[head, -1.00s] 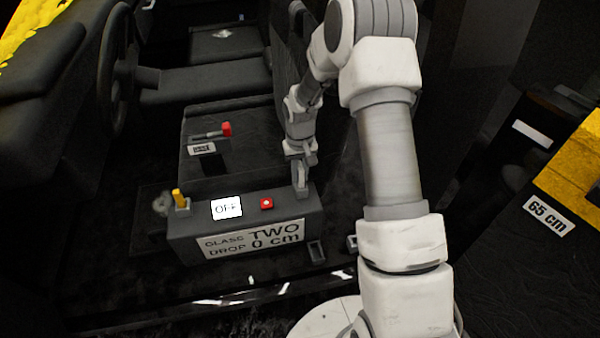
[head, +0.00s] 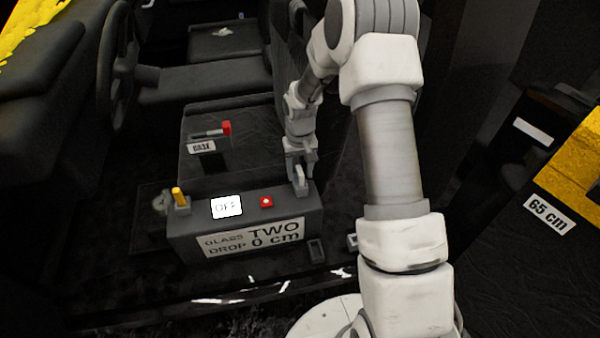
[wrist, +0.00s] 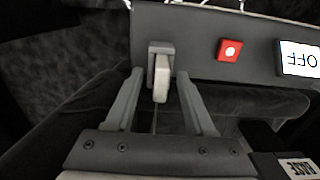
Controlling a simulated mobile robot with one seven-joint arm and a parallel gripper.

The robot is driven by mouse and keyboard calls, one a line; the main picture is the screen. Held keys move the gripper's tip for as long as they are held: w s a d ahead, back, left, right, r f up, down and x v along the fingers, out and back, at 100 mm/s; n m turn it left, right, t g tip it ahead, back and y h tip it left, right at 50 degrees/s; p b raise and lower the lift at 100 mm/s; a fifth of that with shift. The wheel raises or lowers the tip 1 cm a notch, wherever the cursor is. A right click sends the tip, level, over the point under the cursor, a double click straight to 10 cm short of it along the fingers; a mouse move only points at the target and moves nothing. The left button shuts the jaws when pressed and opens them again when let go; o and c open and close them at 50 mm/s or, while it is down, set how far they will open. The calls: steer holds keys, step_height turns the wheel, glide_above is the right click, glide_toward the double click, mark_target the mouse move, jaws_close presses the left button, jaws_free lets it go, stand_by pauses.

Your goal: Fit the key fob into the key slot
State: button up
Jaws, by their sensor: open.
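My gripper (head: 300,162) is open at the right end of a dark console. In the wrist view its fingers (wrist: 160,84) stand on either side of a pale upright piece (wrist: 162,76) in a grey holder (wrist: 160,48). I cannot tell if the fingers touch it. The pale piece also shows in the head view (head: 300,178). I cannot tell whether it is the key fob. A yellow upright piece (head: 179,196) stands in a grey socket at the console's left end. No part is clearly marked as the key slot.
The console (head: 185,243) carries an OFF display (head: 226,206), a red button (head: 266,201) and a "GLASS TWO DROP 0 cm" label (head: 250,238). A red-ended lever (head: 226,128) is behind it. A steering wheel (head: 118,70) and seats are further back. A yellow block (head: 575,165) stands right.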

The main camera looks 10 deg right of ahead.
step_height(320, 180, up, 16)
steer(key=p, duration=0.4)
steer(key=shift+r, duration=0.15)
steer(key=s+r+t, duration=0.3)
steer(key=s+r, duration=0.7)
steer(key=r, duration=0.5)
steer(key=s+r+t, duration=0.1)
steer(key=s+r, duration=0.2)
steer(key=s, duration=0.5)
steer(key=s+r+t, duration=0.2)
steer(key=s, duration=0.7)
step_height(320, 180, up, 16)
steer(key=p, duration=1.6)
steer(key=shift+s+r, duration=0.15)
steer(key=shift+a, duration=0.15)
